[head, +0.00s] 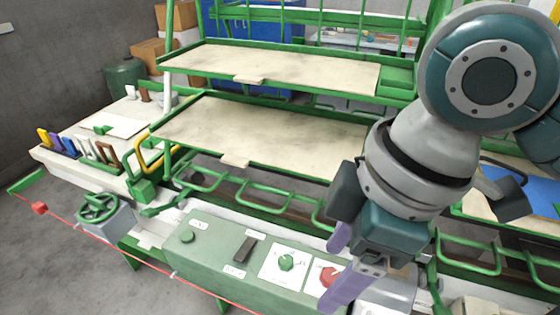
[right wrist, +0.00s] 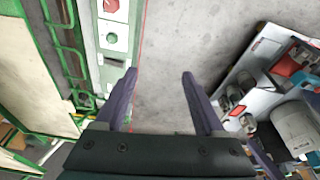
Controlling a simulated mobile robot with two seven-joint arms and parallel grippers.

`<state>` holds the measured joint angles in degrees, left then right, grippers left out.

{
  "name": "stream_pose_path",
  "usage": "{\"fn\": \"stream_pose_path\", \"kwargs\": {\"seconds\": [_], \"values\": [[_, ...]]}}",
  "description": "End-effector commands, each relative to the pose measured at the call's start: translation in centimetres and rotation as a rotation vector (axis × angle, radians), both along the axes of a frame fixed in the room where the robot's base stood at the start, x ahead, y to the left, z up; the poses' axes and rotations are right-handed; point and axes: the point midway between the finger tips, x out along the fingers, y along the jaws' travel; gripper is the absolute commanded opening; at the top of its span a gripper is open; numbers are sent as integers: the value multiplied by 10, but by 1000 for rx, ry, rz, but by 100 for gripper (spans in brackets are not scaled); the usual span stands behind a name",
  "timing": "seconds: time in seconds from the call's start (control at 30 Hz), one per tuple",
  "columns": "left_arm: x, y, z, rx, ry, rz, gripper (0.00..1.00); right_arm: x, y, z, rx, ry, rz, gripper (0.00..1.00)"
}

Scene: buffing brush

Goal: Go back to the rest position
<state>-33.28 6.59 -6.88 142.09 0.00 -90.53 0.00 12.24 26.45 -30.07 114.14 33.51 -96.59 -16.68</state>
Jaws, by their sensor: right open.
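My right gripper (head: 330,278) hangs at the lower right of the head view, in front of the green control panel (head: 215,262). Its two purple fingers are spread apart. In the right wrist view the open gripper (right wrist: 159,75) has nothing between its fingers, with grey floor behind them. The panel stands to the left of the fingers there. My left gripper is not in view. I cannot make out a buffing brush.
The panel carries a green knob (head: 286,262) and a red knob (head: 328,277), close to my right gripper. Two shelves with pale tops (head: 270,70) stand behind. A green handwheel (head: 97,208) and a red cord (head: 130,248) are at the left. Green rails (head: 265,195) run along the bench.

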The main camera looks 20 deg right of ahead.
Motion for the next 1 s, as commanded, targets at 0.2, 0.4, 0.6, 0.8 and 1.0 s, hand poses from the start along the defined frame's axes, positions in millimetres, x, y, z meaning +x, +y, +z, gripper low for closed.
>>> {"fn": "stream_pose_path", "kwargs": {"seconds": [0.2,0.4,0.6,0.8,1.0], "values": [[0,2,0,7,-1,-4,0,0,0,0,0,0,0,72],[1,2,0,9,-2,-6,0,-18,10,-6,48,-12,-93,72],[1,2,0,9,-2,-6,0,-52,5,-8,106,-47,-387,72],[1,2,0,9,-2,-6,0,-85,-26,-7,80,-68,-661,72],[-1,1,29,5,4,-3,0,-105,-52,26,34,-88,-816,72]]}}
